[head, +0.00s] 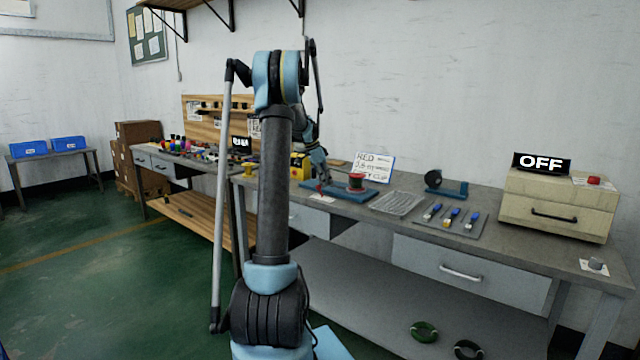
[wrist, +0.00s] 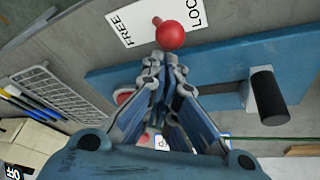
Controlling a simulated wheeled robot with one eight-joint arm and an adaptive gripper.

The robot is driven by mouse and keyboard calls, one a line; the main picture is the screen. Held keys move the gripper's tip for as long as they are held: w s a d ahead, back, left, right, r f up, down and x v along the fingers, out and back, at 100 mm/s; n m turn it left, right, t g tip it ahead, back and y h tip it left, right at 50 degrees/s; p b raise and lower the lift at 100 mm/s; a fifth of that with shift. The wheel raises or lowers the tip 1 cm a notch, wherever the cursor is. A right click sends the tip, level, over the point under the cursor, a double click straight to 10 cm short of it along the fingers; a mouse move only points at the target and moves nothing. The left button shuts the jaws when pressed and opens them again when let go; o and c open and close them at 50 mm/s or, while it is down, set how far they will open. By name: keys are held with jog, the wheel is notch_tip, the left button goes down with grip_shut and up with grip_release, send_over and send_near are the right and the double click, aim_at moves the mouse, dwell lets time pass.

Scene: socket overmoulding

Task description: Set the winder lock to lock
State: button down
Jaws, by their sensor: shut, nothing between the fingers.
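The winder lock's lever has a red ball knob (wrist: 171,35) on a short stem in the wrist view. It stands over a white label (wrist: 130,22) reading FREE at left and LOC, cut off by the knob and frame edge, at right. The knob appears between the two words; the exact setting is hard to tell. My gripper (wrist: 165,66) is shut and empty, its tips close beside the knob; contact cannot be judged. In the head view my gripper (head: 319,172) is just above the red lever, at the left end of the blue winder base (head: 345,192).
The red spool (head: 356,181) stands on the winder, right of my gripper. A black handle (wrist: 268,96) stands up from the blue plate. A wire tray (head: 398,203), a tool mat (head: 470,229) and a box with an OFF sign (head: 541,163) lie further right.

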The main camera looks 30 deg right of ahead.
jog(key=shift+r, duration=0.8)
jog(key=v, duration=1)
jog(key=shift+w, duration=0.35)
jog(key=shift+f, duration=0.15)
